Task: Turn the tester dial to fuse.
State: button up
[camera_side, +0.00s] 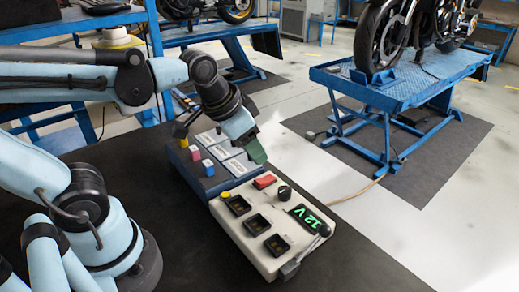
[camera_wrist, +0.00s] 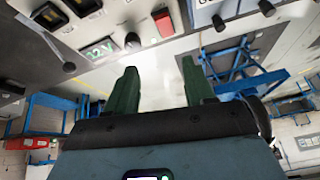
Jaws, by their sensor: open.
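The tester (camera_side: 262,235) is a pale box on the dark bench. Its black dial (camera_side: 284,193) stands beside a green-lit display (camera_side: 308,218) reading 12 V. In the wrist view the dial (camera_wrist: 132,42) shows near the top, between the display (camera_wrist: 100,49) and a red switch (camera_wrist: 163,23). My gripper (camera_side: 255,151) is above and behind the tester in the side view, apart from the dial. In the wrist view its two green fingers (camera_wrist: 160,84) are spread with nothing between them. The dial's pointer mark is too small to read.

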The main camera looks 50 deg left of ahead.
aim_at(285, 190)
jog(key=w+d+m+g, duration=0.1)
jog(key=w+d+r+m+g, duration=0.1)
jog(key=w+d+m+g, duration=0.1)
jog(key=w+d+r+m+g, duration=0.1)
jog(key=m, duration=0.1)
jog(key=shift+w+d, duration=0.2)
jog(key=shift+d, duration=0.05)
jog(key=shift+m+g, duration=0.6)
jog(key=shift+w+d+f, duration=0.15)
jog(key=shift+f, duration=1.85)
jog(key=shift+w+d+f, duration=0.15)
jog(key=shift+f, duration=1.85)
jog(key=shift+w+d+f, duration=0.15)
jog(key=shift+f, duration=1.85)
jog(key=shift+c, duration=0.3)
jog(key=c, duration=1)
